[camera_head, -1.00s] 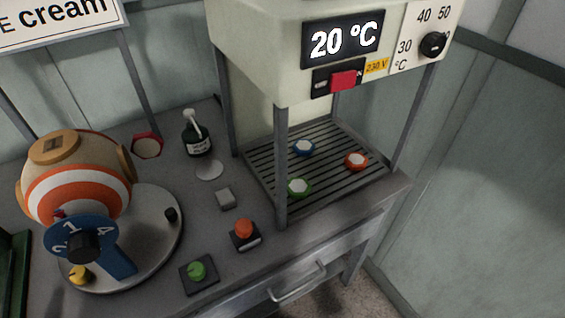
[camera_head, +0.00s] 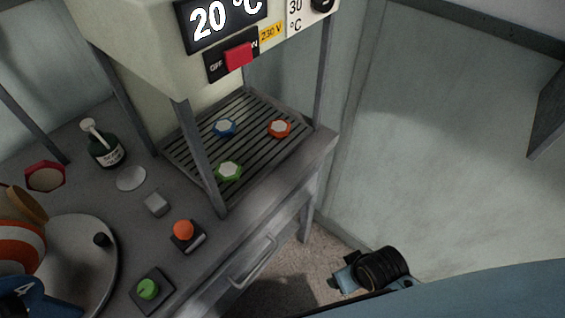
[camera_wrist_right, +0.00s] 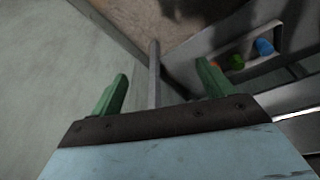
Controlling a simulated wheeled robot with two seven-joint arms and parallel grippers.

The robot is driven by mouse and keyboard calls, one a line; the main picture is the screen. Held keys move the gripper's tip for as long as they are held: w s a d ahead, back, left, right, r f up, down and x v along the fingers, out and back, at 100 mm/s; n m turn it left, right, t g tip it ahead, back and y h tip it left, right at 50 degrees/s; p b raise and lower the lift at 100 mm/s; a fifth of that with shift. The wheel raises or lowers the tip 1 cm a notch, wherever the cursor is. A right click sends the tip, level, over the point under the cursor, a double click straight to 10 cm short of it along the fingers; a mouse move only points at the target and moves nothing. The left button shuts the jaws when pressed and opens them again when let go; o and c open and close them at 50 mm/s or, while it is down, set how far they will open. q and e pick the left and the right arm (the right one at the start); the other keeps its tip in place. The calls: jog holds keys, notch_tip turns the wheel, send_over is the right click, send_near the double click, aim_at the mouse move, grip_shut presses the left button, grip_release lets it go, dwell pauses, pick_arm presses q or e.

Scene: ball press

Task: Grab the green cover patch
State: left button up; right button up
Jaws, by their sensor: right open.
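The green cover patch (camera_head: 229,171), with a pale top, lies at the near left corner of the slatted grate (camera_head: 262,162) under the heating box in the head view. A blue patch (camera_head: 225,128) and an orange patch (camera_head: 280,129) lie farther back on the grate. My right gripper (camera_wrist_right: 163,82) is open, its two green fingers apart with no object gripped. In the head view my right arm is low at the right, beyond the table's edge and well away from the green patch. My left gripper is out of view.
Posts (camera_head: 200,155) of the heating box (camera_head: 140,45) stand around the grate, one just left of the green patch. An orange button (camera_head: 183,230), a green knob (camera_head: 148,289) and a dark bottle (camera_head: 104,146) are on the table. A drawer handle (camera_head: 254,262) juts from the front.

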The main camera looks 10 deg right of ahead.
notch_tip(320, 180, up, 8)
jog(key=w+a+t, duration=0.1)
jog(key=w, duration=0.1)
jog(key=n+t+y, duration=0.5)
jog(key=t+y, duration=0.4)
send_near(233, 173)
jog(key=x, duration=0.2)
jog(key=b+x, duration=0.1)
jog(key=shift+w+a+f, duration=0.2)
jog(key=shift+w+f, duration=0.05)
jog(key=shift+f, duration=0.1)
jog(key=shift+w+a, duration=0.3)
jog(key=shift+w, duration=0.1)
jog(key=b+x, duration=0.1)
jog(key=x, duration=0.3)
jog(key=shift+w+a+r, duration=0.1)
jog(key=shift+w+a, duration=0.1)
jog(key=shift+w, duration=0.15)
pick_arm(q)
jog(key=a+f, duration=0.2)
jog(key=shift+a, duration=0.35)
pick_arm(e)
jog(key=c, duration=1.1)
